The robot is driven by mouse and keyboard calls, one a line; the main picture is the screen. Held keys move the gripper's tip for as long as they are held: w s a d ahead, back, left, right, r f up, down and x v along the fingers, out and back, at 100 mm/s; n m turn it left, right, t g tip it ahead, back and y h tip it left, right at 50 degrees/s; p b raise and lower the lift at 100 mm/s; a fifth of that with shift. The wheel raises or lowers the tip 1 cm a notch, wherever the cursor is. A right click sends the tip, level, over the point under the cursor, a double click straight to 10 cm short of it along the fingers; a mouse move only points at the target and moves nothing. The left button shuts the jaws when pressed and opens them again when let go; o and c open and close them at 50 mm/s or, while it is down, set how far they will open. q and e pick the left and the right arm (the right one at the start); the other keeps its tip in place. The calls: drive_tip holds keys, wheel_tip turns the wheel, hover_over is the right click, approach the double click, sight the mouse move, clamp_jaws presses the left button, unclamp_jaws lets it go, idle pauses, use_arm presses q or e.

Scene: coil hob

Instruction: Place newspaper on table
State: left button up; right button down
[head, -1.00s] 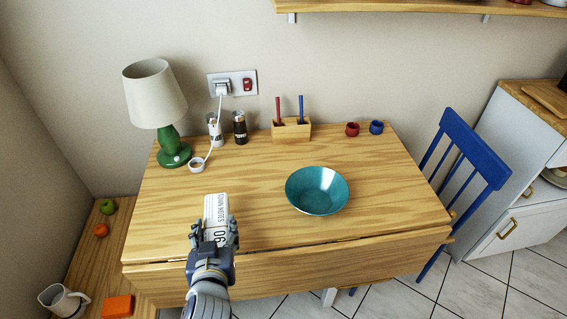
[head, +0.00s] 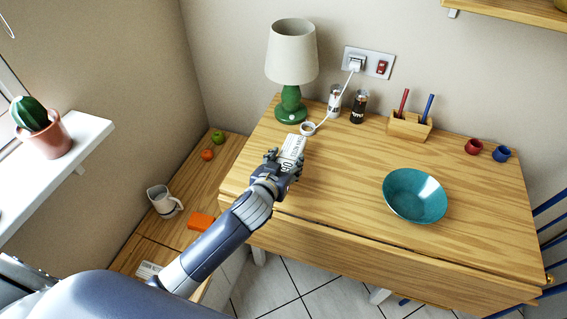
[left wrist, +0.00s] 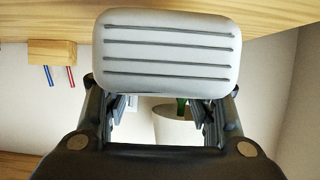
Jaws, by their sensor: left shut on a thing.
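The tabletop (left wrist: 60,18) fills the top of that view. My right gripper is not in view.
A green lamp (head: 291,60), shakers (head: 358,106), pen holder (head: 409,126) and two small cups (head: 474,147) stand along the back. A teal bowl (head: 415,195) stands right of centre. A lower wooden surface (head: 180,237) holds a jug (head: 163,201). The table's middle is clear.

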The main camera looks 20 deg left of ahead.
sight(283, 167)
use_arm(q)
drive_tip(key=shift+w+a+f, duration=0.1)
drive_tip(key=shift+w+a, duration=0.45)
drive_tip(key=shift+w, duration=0.1)
drive_tip(key=shift+f, duration=1.75)
drive_tip(key=shift+f, duration=0.15)
drive_tip(key=o, duration=1.1)
drive_tip(key=shift+s+r, duration=0.15)
drive_tip(key=shift+r, duration=0.05)
drive_tip(key=v, duration=1.1)
drive_tip(key=shift+s+r, duration=0.25)
drive_tip(key=shift+s, duration=0.1)
